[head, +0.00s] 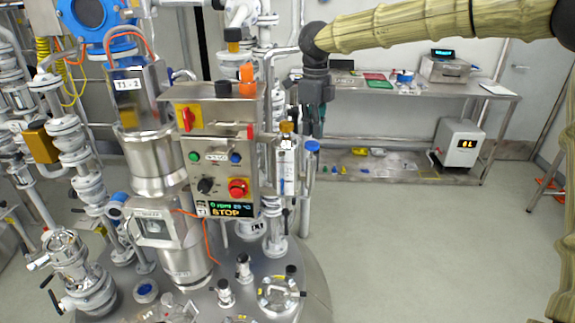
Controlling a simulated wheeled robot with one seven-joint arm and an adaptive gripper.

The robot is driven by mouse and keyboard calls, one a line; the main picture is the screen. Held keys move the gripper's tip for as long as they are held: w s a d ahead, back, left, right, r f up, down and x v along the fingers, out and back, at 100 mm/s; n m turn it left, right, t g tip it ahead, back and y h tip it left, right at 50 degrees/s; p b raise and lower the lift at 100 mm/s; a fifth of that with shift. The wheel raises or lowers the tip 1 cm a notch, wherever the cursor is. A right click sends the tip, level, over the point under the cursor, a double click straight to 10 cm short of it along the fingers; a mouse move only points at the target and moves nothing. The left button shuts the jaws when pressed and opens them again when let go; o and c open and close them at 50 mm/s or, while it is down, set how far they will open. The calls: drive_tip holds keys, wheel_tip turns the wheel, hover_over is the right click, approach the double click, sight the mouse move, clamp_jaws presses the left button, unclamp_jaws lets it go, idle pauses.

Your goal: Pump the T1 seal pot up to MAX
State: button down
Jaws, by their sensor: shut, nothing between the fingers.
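A slim pot with a clear, scaled front and an amber cap stands just right of the control box; I take it to be the T1 seal pot (287,172). Its level and MAX mark are too small to read. A thin upright rod with a blue knob (312,146), which looks like the hand pump handle, stands right beside the pot. My gripper (313,130) points down from the arm, shut and empty, close above the blue knob in the picture. I cannot tell whether it touches the knob.
The steel control box (218,150) shows a display reading STOP and a red button. The T1-2 motor column (155,150) and white valves crowd the left. A steel bench (400,90) stands behind, with a white unit (458,143) below.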

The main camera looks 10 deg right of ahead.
sight(312, 144)
drive_tip(key=shift+f, duration=0.15)
drive_tip(key=shift+f, duration=2.1)
drive_tip(key=shift+r, duration=0.1)
drive_tip(key=shift+r+p, duration=2.05)
drive_tip(key=shift+r, duration=0.1)
drive_tip(key=shift+f, duration=0.2)
